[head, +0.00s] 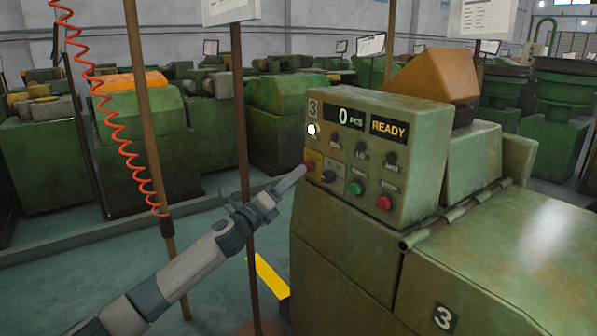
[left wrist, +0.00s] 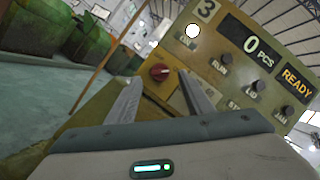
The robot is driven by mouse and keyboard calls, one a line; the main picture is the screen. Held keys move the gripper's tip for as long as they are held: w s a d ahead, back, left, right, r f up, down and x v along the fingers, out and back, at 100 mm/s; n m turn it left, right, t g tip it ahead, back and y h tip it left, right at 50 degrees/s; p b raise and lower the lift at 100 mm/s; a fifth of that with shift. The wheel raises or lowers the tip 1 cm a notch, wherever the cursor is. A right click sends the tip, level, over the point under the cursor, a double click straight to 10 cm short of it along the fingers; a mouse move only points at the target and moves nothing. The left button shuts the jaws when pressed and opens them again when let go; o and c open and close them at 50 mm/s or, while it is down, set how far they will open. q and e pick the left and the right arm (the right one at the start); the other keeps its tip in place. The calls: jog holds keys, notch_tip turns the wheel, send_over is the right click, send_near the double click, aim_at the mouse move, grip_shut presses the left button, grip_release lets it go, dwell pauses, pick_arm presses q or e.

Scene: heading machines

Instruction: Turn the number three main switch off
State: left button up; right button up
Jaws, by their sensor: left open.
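The number three machine's control panel (head: 357,160) stands right of centre in the head view, marked 3, with displays reading 0 PCS and READY. The main switch (left wrist: 160,72) is a red knob on a yellow plate, at the panel's lower left. A round lamp (left wrist: 193,31) above it is lit white. My left gripper (head: 300,172) reaches in from the left at the switch's height. In the left wrist view its two fingers (left wrist: 160,88) are apart, with the red knob between and beyond their tips. I cannot tell whether they touch it. My right gripper is out of view.
Black knobs, a green button (head: 356,187) and a red stop button (head: 384,202) sit close right of the switch. A brown post (head: 243,150) stands behind my left arm. A red coiled hose (head: 110,125) hangs at left. The green machine body (head: 490,270) fills the lower right.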

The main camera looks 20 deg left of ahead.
aim_at(308, 166)
pick_arm(q)
jog(key=shift+x, duration=1.65)
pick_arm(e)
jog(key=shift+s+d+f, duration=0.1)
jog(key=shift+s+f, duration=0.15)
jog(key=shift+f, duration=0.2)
pick_arm(q)
jog(key=c, duration=1)
jog(key=shift+c, duration=0.2)
